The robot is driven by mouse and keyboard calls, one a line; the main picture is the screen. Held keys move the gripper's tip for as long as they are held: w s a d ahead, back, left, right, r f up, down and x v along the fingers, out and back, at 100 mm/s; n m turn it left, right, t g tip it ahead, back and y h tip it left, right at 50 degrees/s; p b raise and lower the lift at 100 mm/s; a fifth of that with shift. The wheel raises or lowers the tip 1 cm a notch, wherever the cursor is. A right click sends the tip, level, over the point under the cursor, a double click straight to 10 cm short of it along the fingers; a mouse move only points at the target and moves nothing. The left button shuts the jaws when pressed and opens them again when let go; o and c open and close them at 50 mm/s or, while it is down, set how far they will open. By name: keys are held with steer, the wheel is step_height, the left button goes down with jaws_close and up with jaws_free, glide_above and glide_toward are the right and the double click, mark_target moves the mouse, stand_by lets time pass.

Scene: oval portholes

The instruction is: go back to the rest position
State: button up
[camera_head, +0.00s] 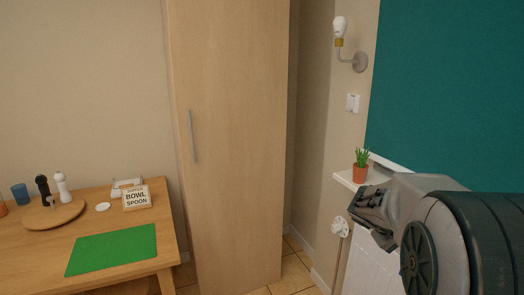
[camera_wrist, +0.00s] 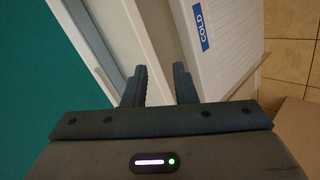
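My gripper (camera_head: 370,220) is at the right of the head view, in front of the wall below the window sill. Its fingers point left, away from the dark arm behind it. In the wrist view my gripper (camera_wrist: 160,78) shows two dark fingers standing apart with nothing between them, so it is open and empty. Beyond the fingers are the pale sill edge and a white radiator (camera_wrist: 225,35) with a blue "COLD" label (camera_wrist: 202,31). My arm hides part of the radiator in the head view.
A potted plant (camera_head: 360,170) stands on the sill (camera_head: 345,180) close above my gripper. A white radiator valve (camera_head: 340,227) is just left of it. A tall wooden cupboard (camera_head: 235,140) stands mid-view. A table with a green mat (camera_head: 112,248) is at left.

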steer(key=s+a+f+y, duration=0.2)
steer(key=s+a+y, duration=0.3)
steer(key=s+a, duration=0.4)
steer(key=s+a+f+m+y, duration=0.1)
steer(key=s+a+y, duration=0.3)
steer(key=s+a, duration=0.6)
steer(key=a+f, duration=0.1)
steer(key=a, duration=0.2)
steer(key=shift+s+f+y+p, duration=0.25)
steer(key=shift+y+p, duration=0.05)
steer(key=shift+y, duration=0.1)
steer(key=shift+a, duration=0.1)
